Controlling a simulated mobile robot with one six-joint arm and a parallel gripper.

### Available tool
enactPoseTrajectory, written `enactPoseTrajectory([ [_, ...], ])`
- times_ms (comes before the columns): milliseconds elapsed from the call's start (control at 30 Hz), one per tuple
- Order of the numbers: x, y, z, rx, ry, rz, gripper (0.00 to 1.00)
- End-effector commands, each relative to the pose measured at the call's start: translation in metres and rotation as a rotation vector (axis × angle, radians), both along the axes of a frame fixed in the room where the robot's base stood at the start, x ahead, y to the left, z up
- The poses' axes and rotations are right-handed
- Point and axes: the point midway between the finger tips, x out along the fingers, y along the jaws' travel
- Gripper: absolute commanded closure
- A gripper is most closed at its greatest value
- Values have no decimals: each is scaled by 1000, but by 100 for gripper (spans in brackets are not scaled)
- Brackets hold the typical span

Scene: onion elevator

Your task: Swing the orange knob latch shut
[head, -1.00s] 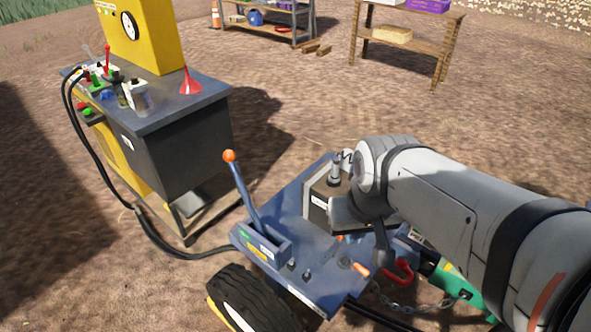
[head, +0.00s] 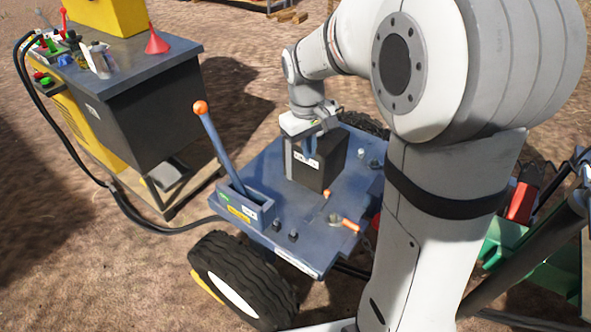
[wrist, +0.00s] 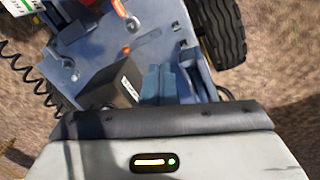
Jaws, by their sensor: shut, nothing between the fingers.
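Two small orange-tipped pieces lie on the blue deck (head: 296,228). One is an orange handle (head: 350,224) near the deck's right edge, also in the wrist view (wrist: 119,9). The other is a smaller orange piece (head: 326,194) near the dark box, also in the wrist view (wrist: 137,46). A blue lever with an orange ball knob (head: 200,107) stands tilted at the deck's left. I cannot tell for certain which is the latch. My gripper (head: 311,148) is shut and empty, its blue fingers (wrist: 158,72) beside the dark box and apart from the orange pieces.
The dark box (head: 318,172) stands on the deck close to my fingers. A workbench (head: 150,60) with a red funnel (head: 157,43) stands at the left. A black tyre (head: 244,275) sits at the deck's front. A hose runs between bench and deck.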

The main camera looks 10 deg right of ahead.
Motion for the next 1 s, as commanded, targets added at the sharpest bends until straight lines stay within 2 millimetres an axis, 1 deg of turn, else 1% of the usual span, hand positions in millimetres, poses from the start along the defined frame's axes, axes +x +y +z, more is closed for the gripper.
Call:
enactPoseTrajectory([
  [33,19,3,-35,-9,28,36,100],
  [67,29,4,-47,-14,41,59,100],
  [100,42,7,-64,-21,60,90,100],
  [167,61,10,-91,-30,87,134,100],
  [200,73,13,-110,-35,105,163,100],
  [267,89,16,-137,-44,133,206,100],
  [300,99,18,-155,-49,149,232,100],
  [400,119,23,-194,-58,185,291,100],
  [500,132,27,-223,-64,212,334,100],
  [600,140,29,-240,-68,227,360,100],
  [700,143,30,-247,-70,234,372,100],
  [1000,143,31,-247,-71,236,375,100],
])
